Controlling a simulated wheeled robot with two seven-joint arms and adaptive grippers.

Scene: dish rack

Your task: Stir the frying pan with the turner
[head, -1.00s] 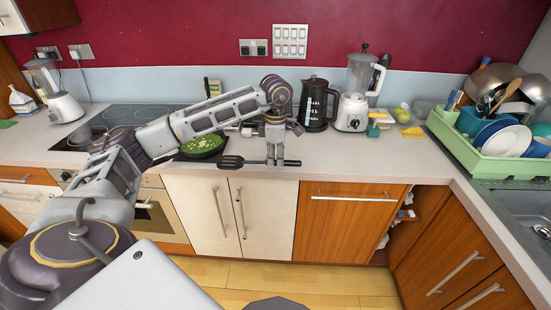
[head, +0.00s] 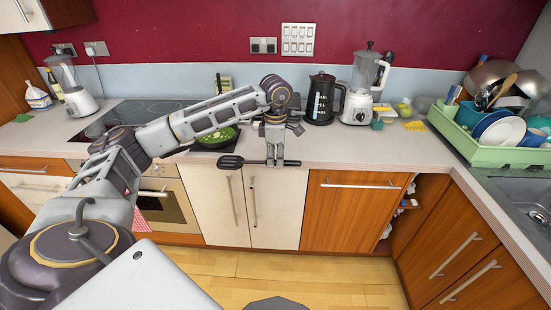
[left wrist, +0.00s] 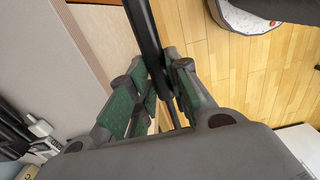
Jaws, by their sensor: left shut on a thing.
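My left gripper (head: 274,160) is shut on the handle of the black turner (head: 231,162). The turner is held level in front of the counter's front edge, its slotted head to the left and its handle end to the right. In the left wrist view the dark handle (left wrist: 151,50) runs between the green-padded fingers (left wrist: 165,88). My arm hides part of the pan. The turner's head is in front of the pan and apart from it. My right gripper is not in view.
A black hob (head: 140,113) lies left of the pan. A black kettle (head: 322,100) and a blender (head: 362,90) stand to the right. A green dish rack (head: 490,150) with dishes is at the far right. The counter front (head: 370,148) right of the gripper is clear.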

